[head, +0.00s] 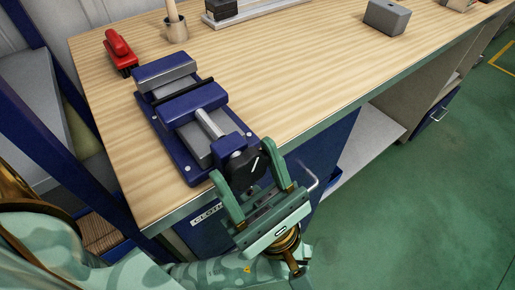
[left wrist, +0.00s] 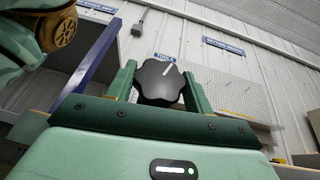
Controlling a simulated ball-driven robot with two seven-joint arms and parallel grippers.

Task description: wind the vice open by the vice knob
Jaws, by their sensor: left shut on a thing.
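The blue vice (head: 193,108) is on the wooden bench near its front left corner. Its jaws stand close together, with a narrow dark gap between them. The black vice knob (head: 245,170), with a white mark, is at the vice's front end, over the bench edge. My left gripper (head: 251,188) has one green finger on each side of the knob and is shut on it. In the left wrist view the knob (left wrist: 158,82) sits between the two fingers, its white mark tilted up to the right. My right gripper is in neither view.
A red tool (head: 118,48) and a cup with a wooden handle (head: 176,28) stand behind the vice. A grey block (head: 387,17) lies at the bench's far right. The bench top (head: 300,75) right of the vice is clear. A drawer handle (head: 308,178) sticks out beside my gripper.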

